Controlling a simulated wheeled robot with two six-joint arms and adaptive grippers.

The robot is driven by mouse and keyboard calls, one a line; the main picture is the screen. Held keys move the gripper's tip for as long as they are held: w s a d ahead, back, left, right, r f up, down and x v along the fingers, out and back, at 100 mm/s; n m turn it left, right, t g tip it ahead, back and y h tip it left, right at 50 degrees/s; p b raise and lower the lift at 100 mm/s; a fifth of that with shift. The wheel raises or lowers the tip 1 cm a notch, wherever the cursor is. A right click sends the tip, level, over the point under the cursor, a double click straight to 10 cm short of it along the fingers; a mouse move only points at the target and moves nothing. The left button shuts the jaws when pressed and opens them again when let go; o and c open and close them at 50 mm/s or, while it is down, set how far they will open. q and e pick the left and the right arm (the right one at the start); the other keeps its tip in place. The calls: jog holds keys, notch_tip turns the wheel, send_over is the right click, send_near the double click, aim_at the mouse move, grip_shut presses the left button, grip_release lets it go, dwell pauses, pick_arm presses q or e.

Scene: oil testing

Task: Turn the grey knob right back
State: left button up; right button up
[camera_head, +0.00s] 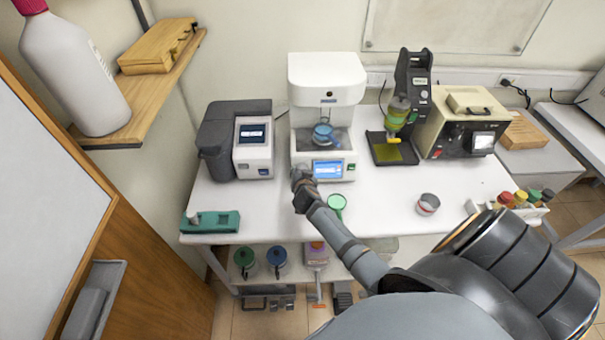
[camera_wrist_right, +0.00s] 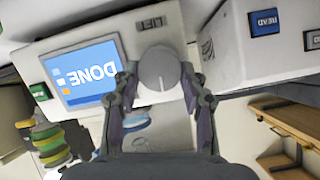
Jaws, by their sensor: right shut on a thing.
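The grey knob (camera_wrist_right: 159,68) is round and pale, on the front panel of the white machine (camera_head: 327,80), beside its blue screen. In the head view the knob is hidden behind my right gripper (camera_head: 302,181), which is at the machine's lower left front. In the right wrist view my right gripper (camera_wrist_right: 159,78) has one finger on each side of the knob and is shut on it. A pale line crosses the knob's face. The screen (camera_wrist_right: 85,74) reads DONE, upside down in this view. My left gripper is not in view.
A dark grey device (camera_head: 222,140) with a small screen stands close on the left. A teal block (camera_head: 212,222) lies at the table's front left. The table's front middle-left is clear.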

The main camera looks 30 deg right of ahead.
jog(key=shift+n, duration=0.3)
dwell(0.4)
jog(key=o, duration=1.2)
jog(key=shift+c, duration=0.2)
jog(key=v, duration=1.2)
jog(key=shift+a, duration=0.15)
jog(key=shift+w, duration=0.1)
